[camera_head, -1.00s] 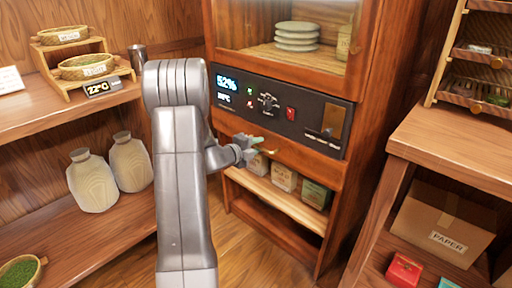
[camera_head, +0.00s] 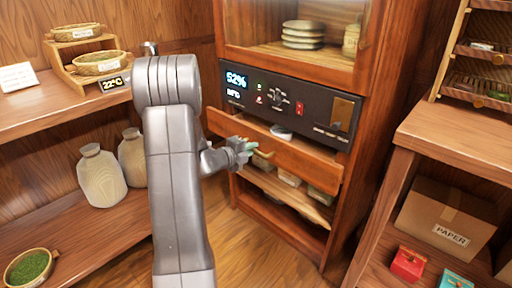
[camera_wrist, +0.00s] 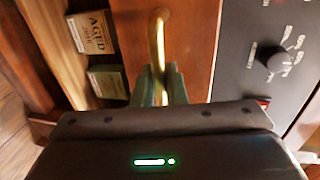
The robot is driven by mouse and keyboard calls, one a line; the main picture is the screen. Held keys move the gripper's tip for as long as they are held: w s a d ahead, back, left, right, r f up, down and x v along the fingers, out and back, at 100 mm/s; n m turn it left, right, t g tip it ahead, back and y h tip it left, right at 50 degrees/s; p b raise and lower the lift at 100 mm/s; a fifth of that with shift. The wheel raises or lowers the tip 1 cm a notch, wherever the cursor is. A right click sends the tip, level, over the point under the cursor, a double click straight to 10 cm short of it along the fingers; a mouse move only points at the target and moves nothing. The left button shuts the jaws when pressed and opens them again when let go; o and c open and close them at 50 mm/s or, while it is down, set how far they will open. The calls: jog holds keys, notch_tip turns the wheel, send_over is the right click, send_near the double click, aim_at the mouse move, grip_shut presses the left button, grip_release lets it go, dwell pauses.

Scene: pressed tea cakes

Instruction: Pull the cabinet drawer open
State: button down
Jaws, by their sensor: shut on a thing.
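The wooden cabinet (camera_head: 345,50) stands in the middle of the head view. Its drawer (camera_head: 300,160), below the black control panel, stands partly out, with a gap showing above its front. A small pale object (camera_head: 281,131) shows inside. My gripper (camera_head: 250,150) is at the drawer front, at its brass handle (camera_head: 265,154). In the wrist view, the green-grey fingers of my gripper (camera_wrist: 160,88) are shut on the curved brass handle (camera_wrist: 157,40), with the drawer front (camera_wrist: 187,45) behind it.
The control panel (camera_head: 315,116) is just above the drawer. An open shelf (camera_head: 285,195) with several small boxes is below it. A side counter (camera_head: 470,140) stands close on the right. Two jars (camera_head: 100,175) stand on the left shelf. Bare floor shows before the cabinet.

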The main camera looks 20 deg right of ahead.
jog(key=f+b+v, duration=0.1)
jog(key=f+v, duration=0.2)
jog(key=v, duration=1.3)
jog(key=shift+s+a+f, duration=0.2)
jog(key=shift+s+a, duration=0.05)
jog(key=shift+a, duration=0.2)
jog(key=c, duration=1.6)
grip_release()
jog(key=p+v, duration=0.3)
jog(key=v, duration=1)
jog(key=shift+s+a, duration=0.2)
jog(key=shift+a, duration=0.15)
